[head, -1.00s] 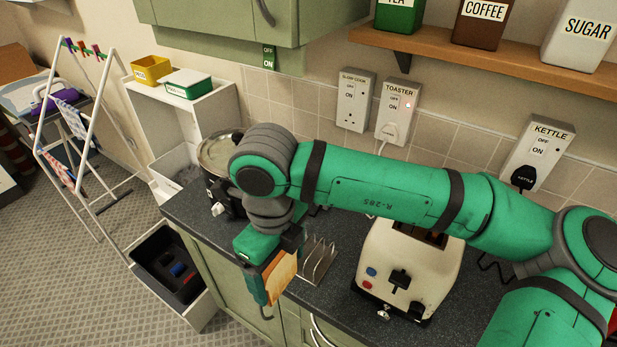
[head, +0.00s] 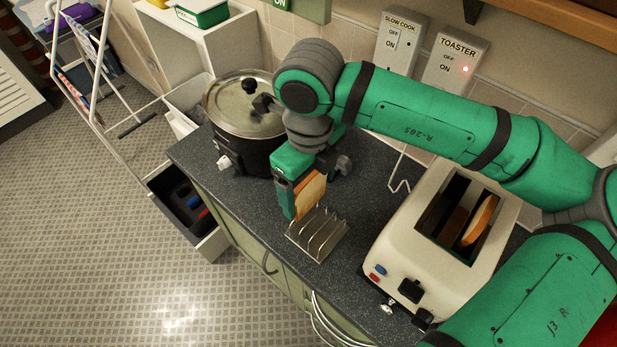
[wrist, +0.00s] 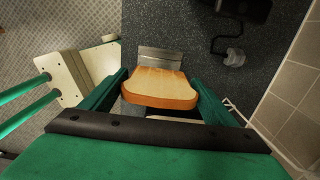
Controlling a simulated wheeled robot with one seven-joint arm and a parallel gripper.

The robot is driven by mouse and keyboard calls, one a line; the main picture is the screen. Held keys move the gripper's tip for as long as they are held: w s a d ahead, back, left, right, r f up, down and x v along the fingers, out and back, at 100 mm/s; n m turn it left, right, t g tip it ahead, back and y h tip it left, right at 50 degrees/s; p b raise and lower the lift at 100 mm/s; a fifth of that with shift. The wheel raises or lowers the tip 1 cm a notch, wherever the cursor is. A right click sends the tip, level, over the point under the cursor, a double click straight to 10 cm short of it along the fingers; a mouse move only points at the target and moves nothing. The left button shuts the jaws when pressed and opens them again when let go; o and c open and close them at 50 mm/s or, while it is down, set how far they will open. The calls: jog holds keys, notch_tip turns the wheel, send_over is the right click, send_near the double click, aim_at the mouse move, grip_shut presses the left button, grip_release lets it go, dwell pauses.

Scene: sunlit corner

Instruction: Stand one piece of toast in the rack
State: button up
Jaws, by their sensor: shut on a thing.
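My gripper (head: 297,198) is shut on a piece of toast (head: 312,191), held on edge with its crust downward in the head view. The toast also shows between the two green fingers in the wrist view (wrist: 160,86). The metal toast rack (head: 318,236) stands on the dark worktop, just below the toast in the head view. The toast overlaps the rack's far end; I cannot tell whether they touch. In the wrist view part of a metal plate (wrist: 160,56) shows beyond the toast. Another slice (head: 479,220) sits in a slot of the cream toaster (head: 400,235).
A slow cooker (head: 240,115) stands behind my gripper at the back left of the worktop (head: 225,190). The toaster is to the right of the rack. The worktop's front edge is close to the rack. An open drawer (head: 190,215) stands out at the left.

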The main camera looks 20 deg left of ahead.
aim_at(308, 203)
jog(key=shift+s+f, duration=0.15)
jog(key=shift+f, duration=3)
jog(key=o, duration=1)
jog(key=shift+r, duration=0.1)
notch_tip(308, 203, up, 11)
jog(key=shift+f, duration=0.2)
